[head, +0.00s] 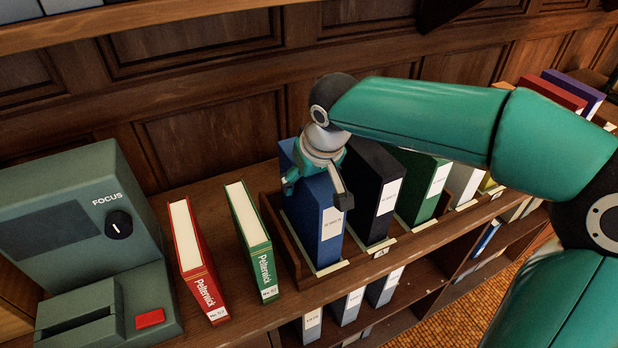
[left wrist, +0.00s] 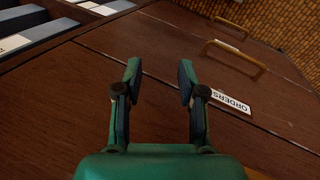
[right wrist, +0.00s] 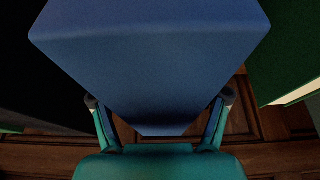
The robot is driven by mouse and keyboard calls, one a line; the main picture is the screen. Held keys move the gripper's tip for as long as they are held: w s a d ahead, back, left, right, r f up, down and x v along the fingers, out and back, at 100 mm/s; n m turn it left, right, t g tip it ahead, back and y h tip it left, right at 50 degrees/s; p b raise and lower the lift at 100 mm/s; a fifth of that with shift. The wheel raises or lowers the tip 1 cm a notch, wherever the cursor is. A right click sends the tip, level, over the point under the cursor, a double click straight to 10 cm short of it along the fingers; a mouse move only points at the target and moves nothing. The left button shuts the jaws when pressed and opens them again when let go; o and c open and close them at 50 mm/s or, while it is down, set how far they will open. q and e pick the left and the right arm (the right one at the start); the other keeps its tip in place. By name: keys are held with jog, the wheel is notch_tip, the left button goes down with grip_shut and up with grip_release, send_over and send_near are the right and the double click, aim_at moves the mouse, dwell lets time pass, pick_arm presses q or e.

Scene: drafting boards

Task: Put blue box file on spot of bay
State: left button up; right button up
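The blue box file (head: 331,233) stands upright at the left end of the wooden bay (head: 285,243), just left of a black box file (head: 378,205). My right gripper (head: 318,190) reaches down over its top, one finger on each side. The blue box file (right wrist: 150,75) fills the space between these fingers in the right wrist view. I cannot tell if the fingers press on it. The file's lower sides are hidden in the bay. My left gripper (left wrist: 158,80) is open and empty in the left wrist view, above a dark wooden surface.
A green box file (head: 424,190) stands right of the black one. A green book (head: 252,240), a red book (head: 198,260) and a grey-green FOCUS machine (head: 75,225) stand to the left. A wood-panelled wall rises behind.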

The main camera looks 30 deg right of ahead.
jog(key=shift+r, duration=0.1)
jog(key=v, duration=1.2)
dwell(0.5)
